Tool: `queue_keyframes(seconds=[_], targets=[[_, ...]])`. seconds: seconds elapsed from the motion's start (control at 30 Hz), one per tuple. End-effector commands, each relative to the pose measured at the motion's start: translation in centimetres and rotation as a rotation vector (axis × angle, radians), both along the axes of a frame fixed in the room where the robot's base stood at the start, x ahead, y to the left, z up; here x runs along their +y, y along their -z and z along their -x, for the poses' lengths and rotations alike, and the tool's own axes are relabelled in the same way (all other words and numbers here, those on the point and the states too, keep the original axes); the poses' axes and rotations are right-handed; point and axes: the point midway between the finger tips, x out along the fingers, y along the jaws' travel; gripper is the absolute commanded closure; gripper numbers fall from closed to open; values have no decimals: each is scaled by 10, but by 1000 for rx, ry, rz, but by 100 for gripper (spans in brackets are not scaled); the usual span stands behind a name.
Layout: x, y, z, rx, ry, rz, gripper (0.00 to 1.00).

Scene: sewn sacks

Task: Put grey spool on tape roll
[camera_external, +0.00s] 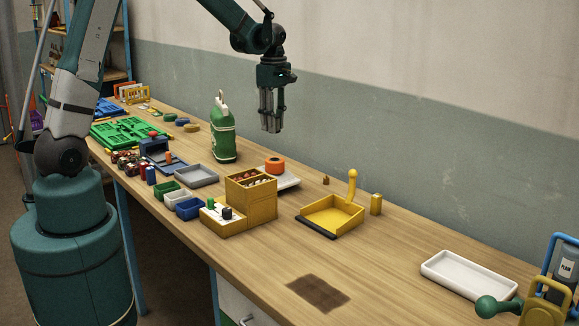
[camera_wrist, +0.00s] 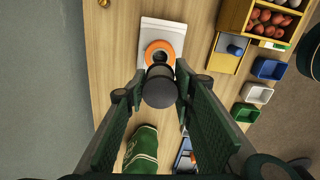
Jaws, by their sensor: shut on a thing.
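The grey spool (camera_wrist: 160,92) is held upright between the fingers of my gripper (camera_wrist: 156,82) in the wrist view. My gripper also shows in the external view (camera_external: 270,122), raised well above the table, where the spool is hard to make out between the fingers. The tape roll (camera_external: 275,166) is an orange ring lying flat on a white slab (camera_external: 288,184). In the wrist view the orange tape roll (camera_wrist: 174,46) shows just beyond the spool, which covers part of its near side.
A green sack-like item (camera_external: 222,140) stands left of the tape roll. A yellow box (camera_external: 250,208) with small items stands in front. A grey tray (camera_external: 196,176) is to the left, a yellow dustpan (camera_external: 330,216) to the right. The table's right middle is mostly clear.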

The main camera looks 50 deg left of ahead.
Motion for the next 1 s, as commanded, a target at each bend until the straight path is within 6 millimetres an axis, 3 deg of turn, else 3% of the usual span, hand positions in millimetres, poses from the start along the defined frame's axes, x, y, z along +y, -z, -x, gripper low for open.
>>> queue_keyframes(seconds=[0.17, 0.53, 1.0], targets=[[0, 9, -1, 0, 0, 0, 86], [0, 52, 0, 0, 0, 0, 86], [0, 59, 0, 0, 0, 0, 86]])
